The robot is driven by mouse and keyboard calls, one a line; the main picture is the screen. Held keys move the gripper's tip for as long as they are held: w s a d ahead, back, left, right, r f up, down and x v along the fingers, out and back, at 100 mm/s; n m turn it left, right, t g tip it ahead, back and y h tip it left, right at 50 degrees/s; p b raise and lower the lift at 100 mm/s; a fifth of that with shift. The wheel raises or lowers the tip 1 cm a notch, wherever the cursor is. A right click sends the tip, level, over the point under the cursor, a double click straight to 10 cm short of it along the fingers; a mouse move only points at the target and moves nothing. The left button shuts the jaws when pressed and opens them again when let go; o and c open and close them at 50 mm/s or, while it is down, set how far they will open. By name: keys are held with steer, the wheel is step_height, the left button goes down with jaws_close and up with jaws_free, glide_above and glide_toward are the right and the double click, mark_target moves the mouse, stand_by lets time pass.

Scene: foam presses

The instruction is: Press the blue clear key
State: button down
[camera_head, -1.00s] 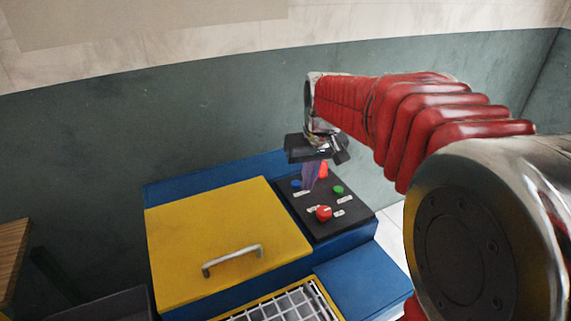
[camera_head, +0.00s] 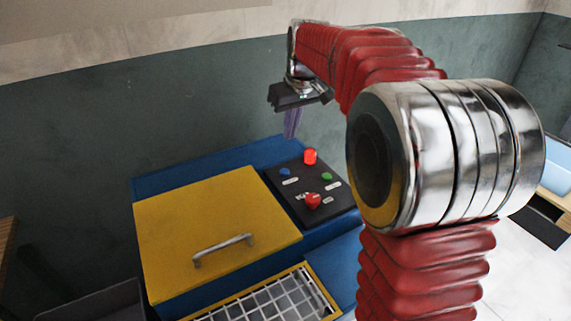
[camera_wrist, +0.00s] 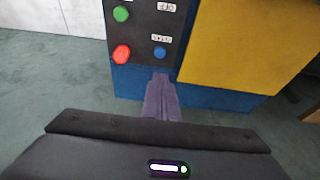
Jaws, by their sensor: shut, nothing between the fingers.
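The blue clear key (camera_head: 285,172) is a small round button on the black control panel (camera_head: 338,203), at the panel's upper left in the head view. In the wrist view the key (camera_wrist: 160,52) sits just beyond the fingertips, with a white label beside it. My gripper (camera_head: 291,136) is shut and empty, its purple fingers pointing down. It hangs above and behind the panel, apart from the key. In the wrist view my gripper (camera_wrist: 161,76) shows its fingers together. The key is fully visible in both views.
A red lamp-like piece (camera_head: 310,156), a green button (camera_head: 327,176) and a red knob (camera_head: 313,200) share the panel. A yellow lid (camera_head: 215,225) with a metal handle (camera_head: 222,249) lies to the left. A wire grid (camera_head: 275,303) is in front. The wall stands behind.

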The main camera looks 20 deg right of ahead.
steer(key=shift+f, duration=0.1)
glide_toward(284, 171)
steer(key=x, duration=0.5)
steer(key=shift+w+a+f, duration=0.1)
steer(key=shift+w+f, duration=0.1)
steer(key=shift+f, duration=0.4)
steer(key=shift+f, duration=0.1)
